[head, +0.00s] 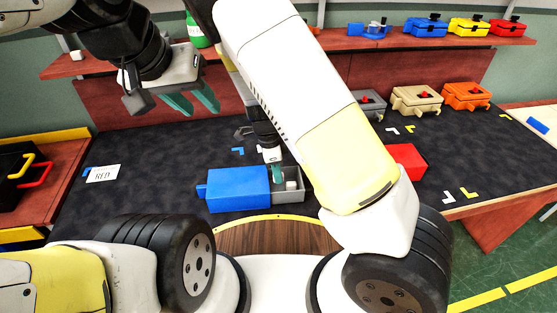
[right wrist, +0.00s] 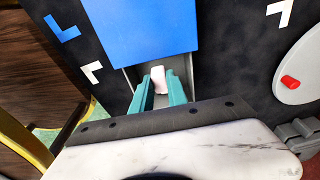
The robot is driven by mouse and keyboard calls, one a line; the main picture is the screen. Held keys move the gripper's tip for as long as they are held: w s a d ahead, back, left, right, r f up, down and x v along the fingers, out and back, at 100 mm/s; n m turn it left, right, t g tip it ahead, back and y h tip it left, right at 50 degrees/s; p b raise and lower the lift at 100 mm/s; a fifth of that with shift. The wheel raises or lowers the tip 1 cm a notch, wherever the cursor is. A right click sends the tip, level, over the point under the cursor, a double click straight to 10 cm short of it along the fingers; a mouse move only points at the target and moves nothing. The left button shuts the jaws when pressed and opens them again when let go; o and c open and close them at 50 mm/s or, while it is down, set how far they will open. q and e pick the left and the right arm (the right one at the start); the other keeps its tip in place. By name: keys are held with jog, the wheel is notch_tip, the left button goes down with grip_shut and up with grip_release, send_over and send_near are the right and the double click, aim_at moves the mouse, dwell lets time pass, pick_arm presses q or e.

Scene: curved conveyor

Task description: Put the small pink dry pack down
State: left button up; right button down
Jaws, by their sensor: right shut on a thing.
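A blue box (head: 238,188) stands on the dark table with its grey open tray (head: 298,194) out at its right end. My right gripper (head: 277,174) is down at this tray. In the right wrist view its teal fingers (right wrist: 158,92) are shut on the small pale pink dry pack (right wrist: 158,78), inside or just over the tray, close to the blue box (right wrist: 140,30). I cannot tell whether the pack touches the tray floor. A pale block (head: 291,185) shows beside the fingers in the head view. My left gripper (head: 192,101) is open and empty, raised above the table at the left.
A red box (head: 407,161) lies to the right, partly behind my right arm. Grey, beige (head: 417,98) and orange (head: 466,96) boxes stand along the back. A card marked RED (head: 103,174) lies at the left. The table between card and blue box is mostly clear.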

jog(key=shift+f, duration=2.35)
jog(key=shift+f, duration=0.1)
jog(key=c, duration=1.3)
grip_release()
jog(key=s+d+r+n+y, duration=0.1)
jog(key=s+r+n+y, duration=0.15)
jog(key=r, duration=0.85)
jog(key=s+d+r+n+y, duration=0.1)
jog(key=r+n+y, duration=0.15)
jog(key=r, duration=0.85)
jog(key=s+d+r+n+t, duration=0.3)
jog(key=s+d+r+n, duration=0.3)
jog(key=r, duration=0.2)
jog(key=s+d+r+n+t+h, duration=0.1)
jog(key=s+d+r+n+t, duration=0.2)
jog(key=s+d+r+n, duration=0.2)
notch_tip(320, 180, up, 3)
jog(key=shift+s+d+r+n, duration=0.2)
jog(key=shift+s+d+n, duration=0.15)
jog(key=shift+d+n, duration=0.35)
